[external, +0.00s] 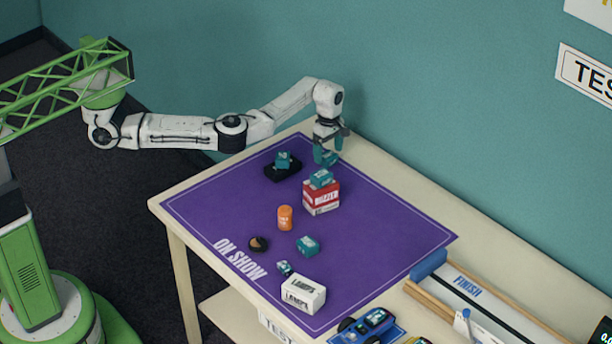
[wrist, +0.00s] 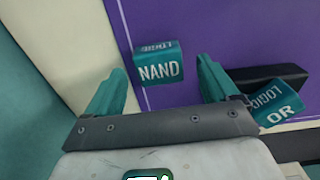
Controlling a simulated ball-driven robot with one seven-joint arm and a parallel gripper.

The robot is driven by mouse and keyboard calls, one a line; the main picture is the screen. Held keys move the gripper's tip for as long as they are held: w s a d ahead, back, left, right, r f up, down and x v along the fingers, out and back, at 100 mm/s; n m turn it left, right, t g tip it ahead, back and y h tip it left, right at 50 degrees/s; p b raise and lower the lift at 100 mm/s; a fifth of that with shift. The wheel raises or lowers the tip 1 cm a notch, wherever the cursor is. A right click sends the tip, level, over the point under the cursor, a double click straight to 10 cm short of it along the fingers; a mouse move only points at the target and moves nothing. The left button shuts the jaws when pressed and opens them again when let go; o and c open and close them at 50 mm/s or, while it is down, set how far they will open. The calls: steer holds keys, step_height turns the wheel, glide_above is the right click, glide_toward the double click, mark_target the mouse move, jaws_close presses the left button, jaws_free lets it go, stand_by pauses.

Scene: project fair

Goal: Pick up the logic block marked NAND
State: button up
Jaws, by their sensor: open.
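The NAND block (wrist: 158,68) is a small teal block with white lettering, seen in the wrist view on the purple mat near its border line. My gripper (wrist: 161,72) is open, with one teal finger to each side of the block in the picture and a gap on both sides. I cannot tell the height between fingertips and block. In the external view my gripper (external: 325,157) points down over the far edge of the mat; the NAND block cannot be told apart from the teal fingers there.
A teal OR block (wrist: 275,102) sits on a black holder (wrist: 262,78) right of my gripper; the holder (external: 270,172) also shows externally. A red-and-white box (external: 321,199) with a teal block (external: 320,177) on top stands close by. The wall (external: 420,110) is just behind.

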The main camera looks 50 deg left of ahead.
steer(key=shift+f, duration=1.25)
steer(key=shift+c, duration=0.4)
steer(key=c, duration=1)
steer(key=shift+r, duration=0.1)
